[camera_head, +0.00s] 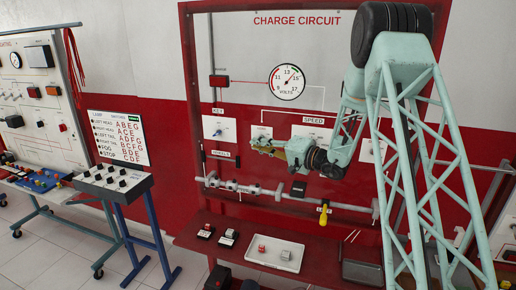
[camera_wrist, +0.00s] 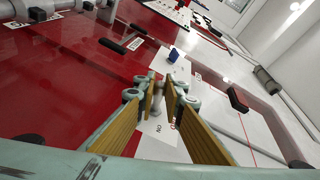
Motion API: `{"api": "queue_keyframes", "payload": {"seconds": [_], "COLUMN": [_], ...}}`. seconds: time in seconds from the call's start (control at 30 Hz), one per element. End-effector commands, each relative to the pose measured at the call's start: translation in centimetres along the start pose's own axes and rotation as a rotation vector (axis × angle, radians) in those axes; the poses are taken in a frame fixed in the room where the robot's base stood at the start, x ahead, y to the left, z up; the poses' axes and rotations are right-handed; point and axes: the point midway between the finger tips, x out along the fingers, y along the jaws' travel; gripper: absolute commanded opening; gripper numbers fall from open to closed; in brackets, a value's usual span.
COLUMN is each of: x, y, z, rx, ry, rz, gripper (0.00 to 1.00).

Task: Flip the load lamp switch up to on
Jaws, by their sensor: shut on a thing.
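The charge circuit panel (camera_head: 240,60) is a red-framed board. My gripper (camera_head: 256,143) reaches leftward along it, its tips at a small white switch plate (camera_head: 262,131). In the wrist view, the yellow-padded fingers of my gripper (camera_wrist: 164,90) close around a short grey switch lever (camera_wrist: 158,104) on a white plate (camera_wrist: 160,143). Small "ON" lettering shows on the plate. The fingers hide part of the lever, and I cannot tell its up or down position. The plate's name is not legible.
A key plate with a blue knob (camera_head: 218,132) is left of my gripper. A voltmeter (camera_head: 287,82) sits above, more white plates (camera_head: 312,135) to the right. A rail with fittings (camera_head: 280,195) runs below, over a red bench with a white tray (camera_head: 275,253).

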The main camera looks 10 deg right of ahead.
Motion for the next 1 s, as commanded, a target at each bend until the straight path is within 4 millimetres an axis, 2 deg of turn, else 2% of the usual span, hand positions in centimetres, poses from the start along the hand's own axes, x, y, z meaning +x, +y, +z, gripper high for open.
{"api": "queue_keyframes", "payload": {"seconds": [1.0], "x": [-0.2], "y": [-2.5], "z": [-1.0], "rx": [0.542], "ry": [-0.089], "rz": [0.161], "gripper": [0.0]}}
